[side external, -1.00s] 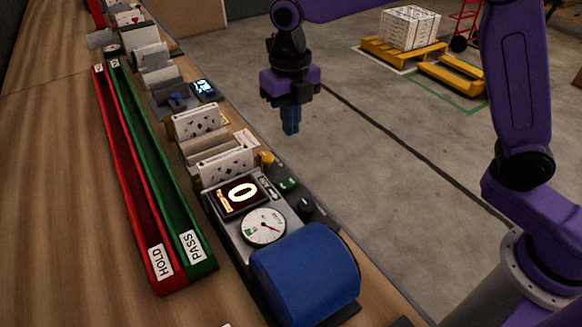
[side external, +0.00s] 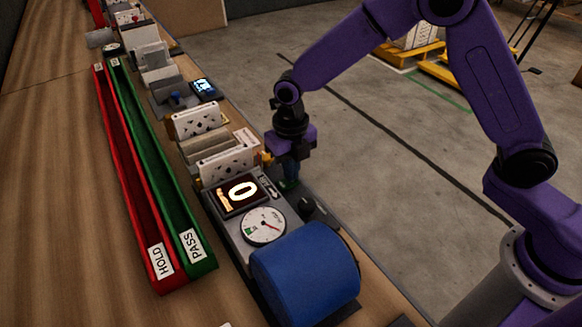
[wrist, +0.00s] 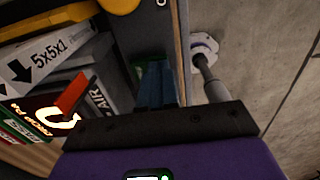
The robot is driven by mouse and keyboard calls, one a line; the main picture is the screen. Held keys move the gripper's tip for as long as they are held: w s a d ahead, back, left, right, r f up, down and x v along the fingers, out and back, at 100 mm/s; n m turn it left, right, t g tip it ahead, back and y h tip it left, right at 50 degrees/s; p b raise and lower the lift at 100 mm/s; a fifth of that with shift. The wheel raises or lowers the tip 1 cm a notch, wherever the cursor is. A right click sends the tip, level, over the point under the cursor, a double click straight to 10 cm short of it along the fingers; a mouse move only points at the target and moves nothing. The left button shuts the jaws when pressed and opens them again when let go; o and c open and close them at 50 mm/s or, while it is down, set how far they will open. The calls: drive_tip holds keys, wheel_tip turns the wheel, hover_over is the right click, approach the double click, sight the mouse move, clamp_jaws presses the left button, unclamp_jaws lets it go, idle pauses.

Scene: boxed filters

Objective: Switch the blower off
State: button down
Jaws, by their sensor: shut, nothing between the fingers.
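The blower unit has a blue drum (side external: 305,275) at the bench's near edge. Behind the drum is a grey panel with a round dial (side external: 264,225) and a lit display (side external: 238,193) that shows a large 0.
White filters (side external: 226,163) stand in a rack just left of my gripper, with a yellow piece (wrist: 120,4) nearby. Red HOLD (side external: 160,272) and green PASS (side external: 195,255) troughs run along the bench. Open floor lies right of the bench edge.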

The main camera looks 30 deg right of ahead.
drive_tip(key=shift+d+f, duration=0.1)
drive_tip(key=shift+f, duration=0.15)
idle(0.4)
drive_tip(key=shift+a+r, duration=0.1)
drive_tip(key=shift+a, duration=0.55)
drive_tip(key=shift+a+r, duration=0.15)
drive_tip(key=shift+a, duration=0.2)
drive_tip(key=shift+a+r, duration=0.1)
drive_tip(key=shift+r, duration=0.1)
wheel_tip(320, 180, up, 14)
drive_tip(key=d, duration=0.1)
drive_tip(key=shift+f, duration=0.25)
drive_tip(key=shift+d, duration=0.1)
